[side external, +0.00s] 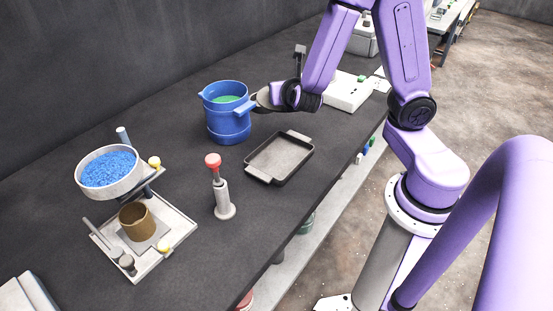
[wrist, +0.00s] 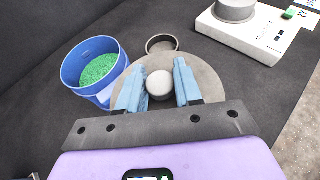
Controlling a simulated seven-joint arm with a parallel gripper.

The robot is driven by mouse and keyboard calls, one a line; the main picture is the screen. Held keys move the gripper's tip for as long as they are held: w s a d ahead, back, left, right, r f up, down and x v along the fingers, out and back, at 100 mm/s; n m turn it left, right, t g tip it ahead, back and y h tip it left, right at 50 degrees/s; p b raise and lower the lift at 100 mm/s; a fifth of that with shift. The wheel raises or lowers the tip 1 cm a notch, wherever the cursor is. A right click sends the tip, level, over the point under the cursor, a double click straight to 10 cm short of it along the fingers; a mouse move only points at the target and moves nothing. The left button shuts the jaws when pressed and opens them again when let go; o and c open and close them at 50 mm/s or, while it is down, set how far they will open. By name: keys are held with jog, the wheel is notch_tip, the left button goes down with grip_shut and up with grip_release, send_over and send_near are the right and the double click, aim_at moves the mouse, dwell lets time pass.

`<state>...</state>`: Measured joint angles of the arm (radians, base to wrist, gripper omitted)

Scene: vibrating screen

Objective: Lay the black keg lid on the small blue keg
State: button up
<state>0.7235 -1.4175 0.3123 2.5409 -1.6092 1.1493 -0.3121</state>
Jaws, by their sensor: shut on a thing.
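The small blue keg (side external: 228,128) stands upright and uncovered on the dark bench, with green granules inside. In the wrist view the blue keg (wrist: 88,72) is at the left, its open top showing. In the side view my gripper (side external: 262,101) is close to the keg's right rim, and the lid is mostly hidden.
A black-rimmed tray (side external: 279,158) and a red-topped tool (side external: 222,190) stand nearer the front. A sieve with blue granules (side external: 108,172) is at the left. A white scale (side external: 349,92) is at the right.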

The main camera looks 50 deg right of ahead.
jog(key=w+a+r+n+t+y, duration=0.2)
jog(key=w+a+r+n+y, duration=0.1)
jog(key=a, duration=0.4)
jog(key=shift+w+r+n+t+y, duration=0.25)
jog(key=shift+r+n+t+y, duration=0.15)
jog(key=shift+n+y, duration=0.55)
jog(key=shift+w+d+r+m+g+h, duration=0.15)
jog(key=shift+w+d+m+g+h, duration=0.35)
jog(key=shift+w, duration=1.85)
jog(key=shift+w+d+r+m+g+h, duration=0.2)
jog(key=shift+w+d+m+h, duration=0.55)
jog(key=shift+w, duration=1.6)
jog(key=shift+w+d+r+m+g+h, duration=0.1)
jog(key=shift+w+d+m+g+h, duration=0.55)
jog(key=shift+w, duration=1.7)
jog(key=shift+a+t, duration=0.15)
jog(key=shift+t, duration=0.2)
jog(key=shift+f, duration=2.4)
jog(key=shift+f, duration=1)
jog(key=o, duration=1.1)
